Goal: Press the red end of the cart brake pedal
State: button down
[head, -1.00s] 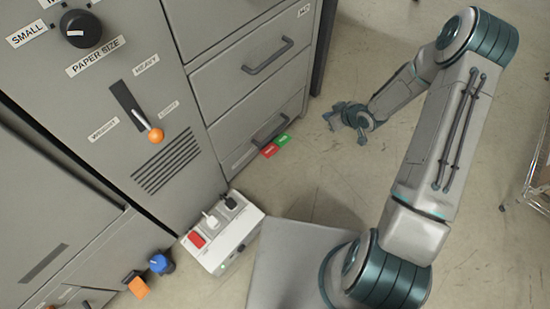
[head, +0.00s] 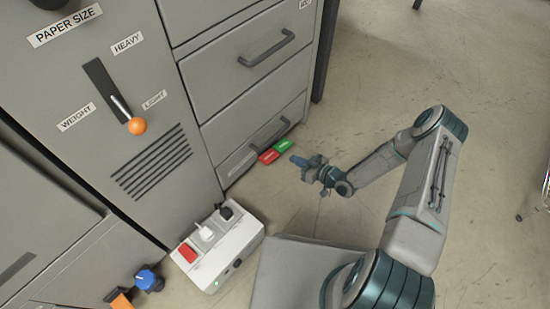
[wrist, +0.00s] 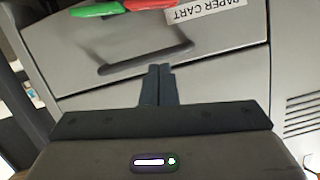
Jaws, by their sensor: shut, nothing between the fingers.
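The brake pedal is a small two-coloured bar low on the front of the grey cart. Its red end (head: 269,156) is on the left and its green end (head: 282,145) on the right in the head view. In the wrist view the red end (wrist: 148,4) is at the top edge, partly cut off, with the green end (wrist: 97,10) to its left. My gripper (head: 297,161) is just right of the pedal in the head view, apart from it. In the wrist view the gripper's fingers (wrist: 159,70) are together and empty, pointing at the cart front below the pedal.
A cart drawer with a dark handle (head: 270,131) is above the pedal. A white power strip (head: 225,258) with a red switch and plugs lies on the floor at left. A blue knob (head: 148,280) and orange part (head: 121,301) are beside it.

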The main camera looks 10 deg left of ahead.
aim_at(276, 151)
jog(key=shift+a, duration=0.1)
jog(key=w+a+f+b, duration=0.4)
jog(key=a+f+b, duration=0.2)
jog(key=a, duration=0.2)
jog(key=shift+a+f, duration=0.15)
jog(key=shift+a, duration=0.25)
jog(key=shift+s, duration=0.1)
